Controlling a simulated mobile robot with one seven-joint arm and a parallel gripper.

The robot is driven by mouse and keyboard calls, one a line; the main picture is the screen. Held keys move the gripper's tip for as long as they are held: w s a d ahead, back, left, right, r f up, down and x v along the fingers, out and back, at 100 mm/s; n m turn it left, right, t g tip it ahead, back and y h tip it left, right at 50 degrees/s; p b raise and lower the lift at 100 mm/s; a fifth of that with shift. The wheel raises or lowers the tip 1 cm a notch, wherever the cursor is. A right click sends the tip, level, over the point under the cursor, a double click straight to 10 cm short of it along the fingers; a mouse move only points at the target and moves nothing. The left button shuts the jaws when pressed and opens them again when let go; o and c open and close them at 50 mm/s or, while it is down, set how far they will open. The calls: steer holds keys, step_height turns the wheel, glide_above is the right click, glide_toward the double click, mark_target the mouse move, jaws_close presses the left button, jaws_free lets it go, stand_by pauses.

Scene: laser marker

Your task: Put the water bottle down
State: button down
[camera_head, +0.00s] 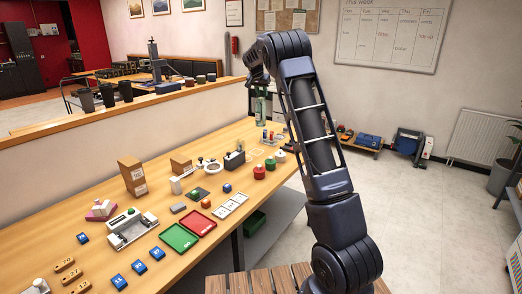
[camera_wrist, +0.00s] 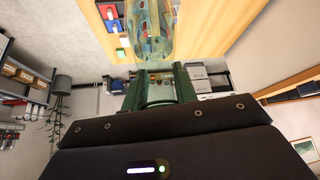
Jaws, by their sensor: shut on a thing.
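The water bottle (camera_wrist: 150,35) is a clear, bluish-green see-through bottle at the top of the wrist view. My gripper (camera_wrist: 158,78) has green fingers, which are shut on the bottle's near end. In the head view my gripper (camera_head: 259,92) is at the end of my dark arm, above the far right part of the wooden workbench (camera_head: 60,235). I cannot tell from these views how far the bottle's bottom is from the bench top.
A green tray (camera_head: 178,238), a red tray (camera_head: 200,222) and a white-grey machine (camera_head: 130,228) lie nearer. A low partition (camera_head: 130,130) runs along the bench's back.

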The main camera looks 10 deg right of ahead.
mark_target(262, 126)
step_height(262, 126, down, 20)
steer(key=shift+r, duration=0.25)
stand_by(0.6)
steer(key=shift+f, duration=0.1)
steer(key=c, duration=1.1)
jaws_free()
